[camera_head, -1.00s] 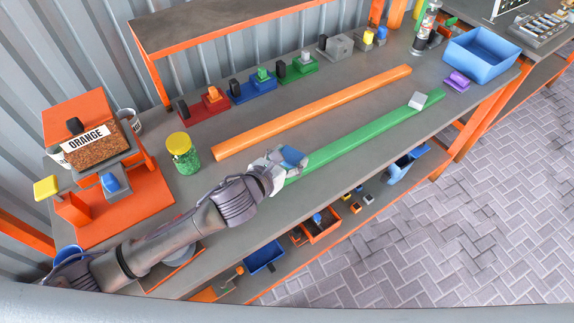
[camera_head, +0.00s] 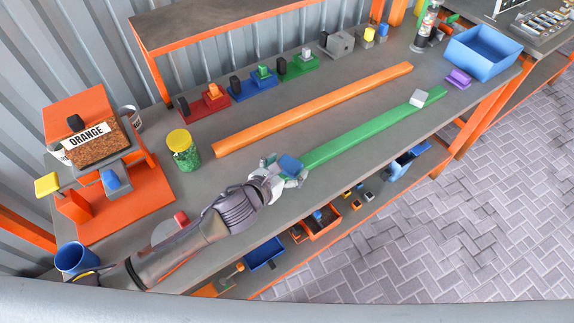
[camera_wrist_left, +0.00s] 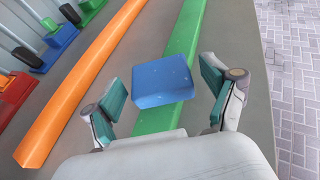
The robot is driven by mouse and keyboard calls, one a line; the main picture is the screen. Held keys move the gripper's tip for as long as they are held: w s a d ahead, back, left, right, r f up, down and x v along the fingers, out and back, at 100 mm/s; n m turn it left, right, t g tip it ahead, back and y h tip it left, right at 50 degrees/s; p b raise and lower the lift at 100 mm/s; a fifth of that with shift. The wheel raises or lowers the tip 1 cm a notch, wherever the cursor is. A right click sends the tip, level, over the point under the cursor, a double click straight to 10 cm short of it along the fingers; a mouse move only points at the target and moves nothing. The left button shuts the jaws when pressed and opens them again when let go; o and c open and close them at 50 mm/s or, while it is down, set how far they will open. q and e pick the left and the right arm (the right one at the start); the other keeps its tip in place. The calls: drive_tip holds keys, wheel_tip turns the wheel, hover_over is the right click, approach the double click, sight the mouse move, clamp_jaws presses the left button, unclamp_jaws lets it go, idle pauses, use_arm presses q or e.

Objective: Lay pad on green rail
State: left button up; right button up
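A blue pad (camera_head: 291,165) is at the near-left end of the green rail (camera_head: 370,135), which lies along the table. In the left wrist view the blue pad (camera_wrist_left: 163,82) covers part of the green rail (camera_wrist_left: 157,147) and appears to lie across it, slightly wider than the rail. My left gripper (camera_head: 285,172) is at this end; its teal-padded fingers (camera_wrist_left: 163,92) are open on either side of the pad, with small gaps. A light grey pad (camera_head: 419,97) sits on the rail's far end. My right gripper is not in view.
An orange rail (camera_head: 315,108) lies parallel behind the green one. A purple block (camera_head: 457,80) and a blue bin (camera_head: 482,55) are at the right. A green-filled jar (camera_head: 184,152) and an orange stand (camera_head: 130,206) are at the left.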

use_arm(q)
drive_tip(key=shift+r, duration=0.2)
drive_tip(key=b+v, duration=0.1)
drive_tip(key=v, duration=1.1)
idle(0.3)
